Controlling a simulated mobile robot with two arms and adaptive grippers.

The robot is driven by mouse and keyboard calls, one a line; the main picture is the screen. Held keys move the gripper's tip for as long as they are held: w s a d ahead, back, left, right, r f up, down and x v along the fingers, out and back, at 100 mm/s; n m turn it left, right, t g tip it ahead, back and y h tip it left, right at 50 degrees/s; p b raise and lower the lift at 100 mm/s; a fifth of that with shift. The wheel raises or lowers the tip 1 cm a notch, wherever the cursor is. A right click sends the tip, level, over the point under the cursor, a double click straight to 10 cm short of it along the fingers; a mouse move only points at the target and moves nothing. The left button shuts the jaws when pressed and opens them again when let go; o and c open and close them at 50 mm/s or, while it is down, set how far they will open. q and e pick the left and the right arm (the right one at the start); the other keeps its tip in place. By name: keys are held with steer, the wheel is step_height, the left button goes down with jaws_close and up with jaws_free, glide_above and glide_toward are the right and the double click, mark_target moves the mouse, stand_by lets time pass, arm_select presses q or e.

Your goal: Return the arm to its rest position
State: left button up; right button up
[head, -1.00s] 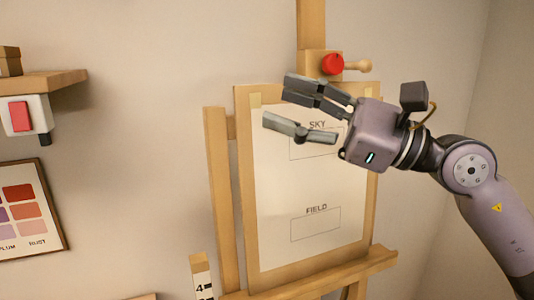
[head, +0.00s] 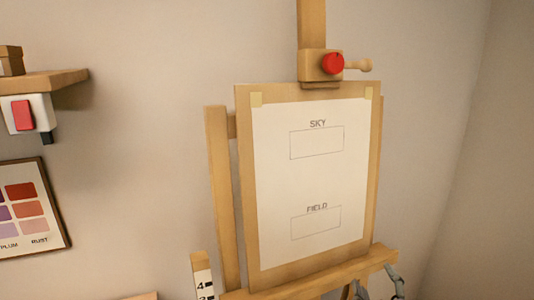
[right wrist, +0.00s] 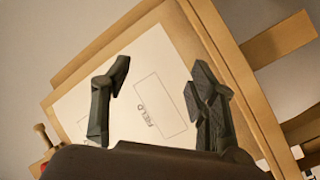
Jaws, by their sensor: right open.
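My right gripper (head: 377,278) shows only by its fingertips at the bottom right of the head view, in front of the easel's lower ledge. Its arm is out of that view. In the right wrist view the two dark fingers (right wrist: 160,72) stand apart with nothing between them but the view of the sheet behind. The white sheet (head: 275,190), marked SKY and FIELD with two empty outlined boxes, is on the wooden easel board (head: 244,180). The sheet also shows tilted in the right wrist view (right wrist: 130,75). My left gripper is not in view.
The easel ledge (head: 330,276) lies close to the right fingertips. A red knob (head: 333,63) and a wooden peg handle (head: 360,66) sit atop the easel. A shelf (head: 45,83), a red switch (head: 22,115) and a colour chart (head: 48,205) are at the left.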

steer(key=s+f+m+g, duration=0.2)
steer(key=s+f+g, duration=0.1)
steer(key=s+f, duration=0.3)
steer(key=s+f+m+g, duration=0.1)
steer(key=s+f+g, duration=0.25)
steer(key=f, duration=0.45)
steer(key=s+a+f+m+g+y, duration=0.1)
steer(key=s+f+g, duration=0.2)
steer(key=s+f, duration=0.35)
steer(key=s+a+f+m+g+y, duration=0.1)
steer(key=s+f+m+g, duration=0.2)
steer(key=s, duration=0.7)
step_height(320, 180, down, 30)
steer(key=s+f+n+g+b, duration=0.1)
steer(key=s+g+b, duration=0.1)
steer(key=b, duration=0.2)
steer(key=s+d+f+b, duration=0.2)
steer(key=s+f, duration=1.3)
steer(key=f, duration=0.2)
steer(key=shift+s+d+f+n+g, duration=0.2)
steer(key=shift+d+n+g, duration=0.1)
steer(key=shift+d+g, duration=0.15)
steer(key=shift+s+f, duration=0.15)
steer(key=shift+s, duration=0.3)
